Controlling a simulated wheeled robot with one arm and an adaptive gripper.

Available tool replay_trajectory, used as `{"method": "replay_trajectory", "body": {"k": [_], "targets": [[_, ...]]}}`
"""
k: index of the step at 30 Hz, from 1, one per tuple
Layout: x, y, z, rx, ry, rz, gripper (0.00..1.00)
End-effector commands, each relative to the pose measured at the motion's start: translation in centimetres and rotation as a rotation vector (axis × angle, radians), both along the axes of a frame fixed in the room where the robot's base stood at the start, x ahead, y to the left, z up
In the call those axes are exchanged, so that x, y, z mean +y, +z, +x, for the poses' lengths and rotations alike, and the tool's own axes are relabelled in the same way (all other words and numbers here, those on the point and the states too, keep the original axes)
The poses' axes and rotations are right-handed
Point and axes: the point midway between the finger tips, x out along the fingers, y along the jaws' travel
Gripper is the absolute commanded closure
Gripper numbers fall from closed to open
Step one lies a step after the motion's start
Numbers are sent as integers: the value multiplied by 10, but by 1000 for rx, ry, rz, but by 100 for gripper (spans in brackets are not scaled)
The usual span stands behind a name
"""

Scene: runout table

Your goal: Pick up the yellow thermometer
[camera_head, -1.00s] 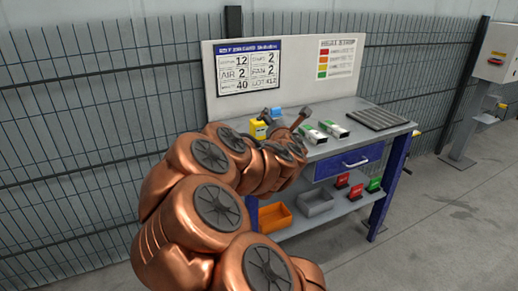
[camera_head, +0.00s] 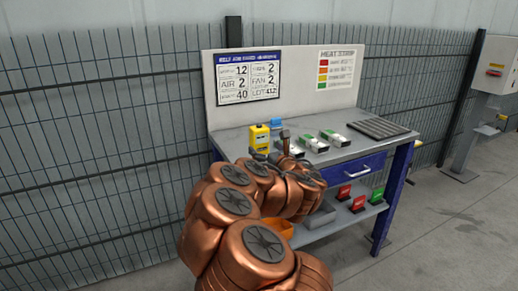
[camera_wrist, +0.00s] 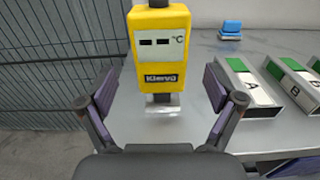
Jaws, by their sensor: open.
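The yellow thermometer (camera_head: 259,138) stands upright on the table (camera_head: 345,151) at its left end. In the wrist view the yellow thermometer (camera_wrist: 159,50) has a white display with a °C mark and a dark label, and a small foot below. My gripper (camera_wrist: 160,98) is open, its two fingers spread to either side of the lower part of the thermometer in the picture. I cannot tell how far short of it the fingertips are. In the head view my gripper (camera_head: 285,143) is small and partly hidden by my arm.
Several green and white boxes (camera_wrist: 252,88) lie right of the thermometer. A blue object (camera_wrist: 231,29) sits behind. A dark ribbed mat (camera_head: 378,127) lies at the table's right. A signboard (camera_head: 300,85) stands along the back. A wire fence (camera_head: 100,130) is behind.

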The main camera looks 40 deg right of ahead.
Motion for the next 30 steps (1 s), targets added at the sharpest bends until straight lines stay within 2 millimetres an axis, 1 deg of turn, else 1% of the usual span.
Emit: {"method": "replay_trajectory", "body": {"k": [4, 12, 15, 20, 26, 27, 30], "targets": [[-2, 0, 10, -3, 4, 2, 8], [-13, 1, 38, -4, 5, 1, 8], [-16, 0, 45, -3, 3, 0, 8], [-19, -1, 49, -1, -1, 2, 8], [-19, -1, 49, 0, 0, 1, 8], [-19, -1, 49, 0, 0, 1, 10], [-19, -1, 49, -1, 0, 1, 21]]}}
